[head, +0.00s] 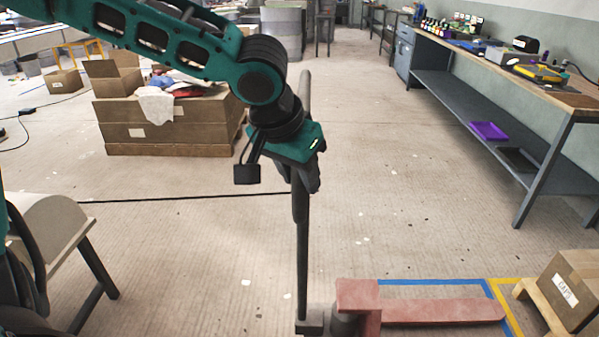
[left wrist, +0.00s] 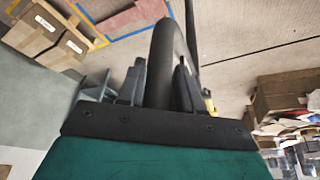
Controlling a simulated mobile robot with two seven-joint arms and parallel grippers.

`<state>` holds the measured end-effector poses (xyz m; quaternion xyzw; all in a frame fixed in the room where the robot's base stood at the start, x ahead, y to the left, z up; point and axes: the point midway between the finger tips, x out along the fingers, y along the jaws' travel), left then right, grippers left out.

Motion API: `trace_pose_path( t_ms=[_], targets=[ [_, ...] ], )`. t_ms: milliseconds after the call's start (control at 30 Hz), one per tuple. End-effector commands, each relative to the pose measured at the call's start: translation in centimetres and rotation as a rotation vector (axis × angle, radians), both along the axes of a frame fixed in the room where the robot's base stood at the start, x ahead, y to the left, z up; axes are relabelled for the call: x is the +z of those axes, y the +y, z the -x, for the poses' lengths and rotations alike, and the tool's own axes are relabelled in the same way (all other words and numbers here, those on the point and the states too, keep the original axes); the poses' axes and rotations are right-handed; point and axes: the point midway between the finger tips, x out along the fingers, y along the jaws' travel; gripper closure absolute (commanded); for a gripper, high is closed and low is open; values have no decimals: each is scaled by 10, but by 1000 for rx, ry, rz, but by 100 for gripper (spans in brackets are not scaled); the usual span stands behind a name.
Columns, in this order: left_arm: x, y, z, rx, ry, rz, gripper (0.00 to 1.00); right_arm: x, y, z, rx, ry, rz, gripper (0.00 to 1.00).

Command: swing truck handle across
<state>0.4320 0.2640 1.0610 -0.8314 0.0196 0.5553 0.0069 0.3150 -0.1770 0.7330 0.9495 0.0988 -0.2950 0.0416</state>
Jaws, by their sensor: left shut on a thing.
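The pallet truck has a red body (head: 358,293) with a red fork (head: 440,312) reaching to the right, at the bottom of the head view. Its dark handle (head: 302,255) rises almost upright from the truck's left end. My left gripper (head: 306,178) is shut on the handle's upper part, and the handle's top shows above it. In the left wrist view the dark handle (left wrist: 166,65) runs between the two fingers of my left gripper (left wrist: 160,80). The lower wheels are cut off. My right gripper is not in view.
A carton (head: 573,285) on a pallet stands at the right, near blue and yellow floor tape. A long workbench (head: 500,68) lines the right wall. A large cardboard crate (head: 165,125) stands at the back left. The middle floor is clear.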

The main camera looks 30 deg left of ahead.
Motion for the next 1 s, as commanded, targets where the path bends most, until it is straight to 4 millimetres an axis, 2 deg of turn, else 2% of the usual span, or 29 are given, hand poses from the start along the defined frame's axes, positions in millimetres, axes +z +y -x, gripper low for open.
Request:
trace_pose_path(
  t_ms=[533,1000],
  targets=[
    [1,1,0,-4,1,-2,100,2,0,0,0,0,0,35],
    [5,33,-2,-133,-3,-4,100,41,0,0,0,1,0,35]
  ],
)
